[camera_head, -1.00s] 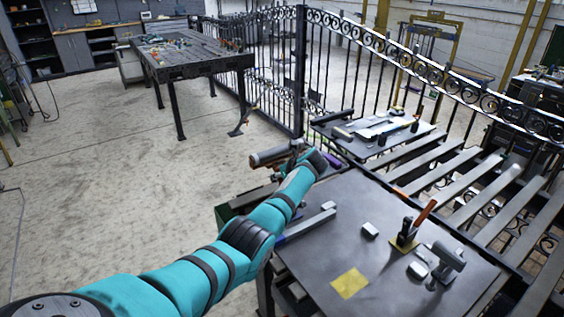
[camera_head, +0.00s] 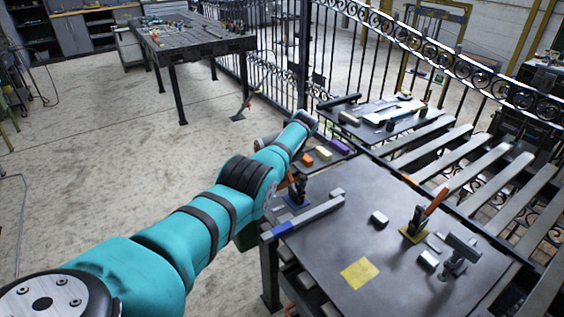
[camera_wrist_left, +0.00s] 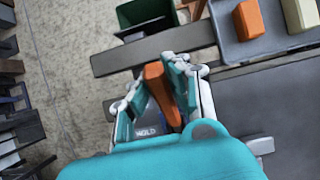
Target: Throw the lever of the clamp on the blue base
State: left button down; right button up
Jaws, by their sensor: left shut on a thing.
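The clamp on the blue base (camera_head: 297,201) stands at the left edge of the dark worktable, partly covered by my left arm. Its orange lever (camera_wrist_left: 161,94) shows in the left wrist view, between the fingers of my left gripper (camera_wrist_left: 156,80). The gripper is shut on the lever. Below the lever, the blue base (camera_wrist_left: 148,131) with white lettering is partly hidden by the gripper body. In the head view my own arm hides the left gripper. A second clamp with an orange lever (camera_head: 436,201) stands on a yellow base (camera_head: 413,234) farther right. My right gripper is not in view.
A tray beyond holds orange, cream and purple blocks (camera_head: 324,153). Small grey blocks and a yellow square (camera_head: 359,273) lie on the table (camera_head: 330,240). Slatted rails and an iron fence stand to the right.

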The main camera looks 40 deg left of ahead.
pick_arm(q)
jog(key=shift+f, duration=0.1)
jog(key=c, duration=1.2)
grip_release()
jog(key=shift+a, duration=0.1)
jog(key=shift+c, duration=0.2)
jog(key=shift+r, duration=0.2)
jog(key=shift+d+r, duration=0.25)
jog(key=shift+r, duration=0.15)
jog(key=v, duration=1)
jog(key=shift+s+d+r, duration=0.2)
jog(key=shift+r, duration=0.1)
jog(key=shift+d+f, duration=0.1)
